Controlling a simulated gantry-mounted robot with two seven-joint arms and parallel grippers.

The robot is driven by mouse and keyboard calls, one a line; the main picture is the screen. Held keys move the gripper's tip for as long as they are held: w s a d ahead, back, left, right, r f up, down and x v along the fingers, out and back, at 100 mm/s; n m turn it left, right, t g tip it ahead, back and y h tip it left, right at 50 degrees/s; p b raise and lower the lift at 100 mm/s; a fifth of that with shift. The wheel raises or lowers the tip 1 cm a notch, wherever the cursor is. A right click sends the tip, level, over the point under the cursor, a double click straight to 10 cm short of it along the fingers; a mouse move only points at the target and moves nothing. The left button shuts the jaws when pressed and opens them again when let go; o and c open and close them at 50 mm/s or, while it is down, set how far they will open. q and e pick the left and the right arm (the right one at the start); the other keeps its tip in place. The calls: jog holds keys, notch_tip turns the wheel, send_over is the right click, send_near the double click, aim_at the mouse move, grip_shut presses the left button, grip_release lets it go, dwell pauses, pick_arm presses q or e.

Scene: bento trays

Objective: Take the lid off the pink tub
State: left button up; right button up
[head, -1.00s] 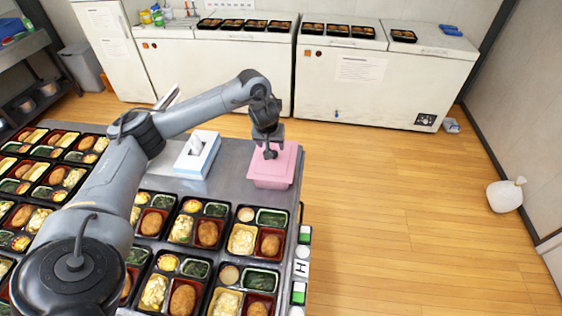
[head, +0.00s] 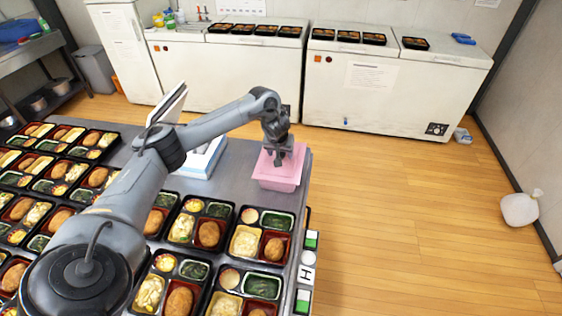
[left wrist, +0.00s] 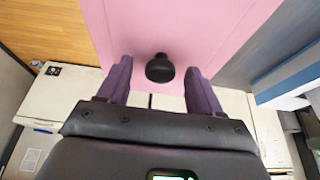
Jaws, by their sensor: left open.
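The pink tub (head: 277,183) stands at the far right corner of the grey table, with its pink lid (head: 292,165) on top. In the left wrist view the pink lid (left wrist: 190,25) fills the upper middle, and a dark round knob (left wrist: 160,68) stands on it. My left gripper (head: 278,160) is above the lid, pointing down. In the left wrist view its two fingers (left wrist: 157,85) are open, one on each side of the knob's near edge, with gaps between them and the knob. In the head view the gripper hides the knob. My right gripper is not in view.
Several filled bento trays (head: 246,242) cover the table's left and front. White chest freezers (head: 390,90) line the back wall.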

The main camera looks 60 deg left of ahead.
pick_arm(q)
jog(key=shift+f, duration=0.1)
jog(key=c, duration=1.1)
jog(key=shift+c, duration=0.2)
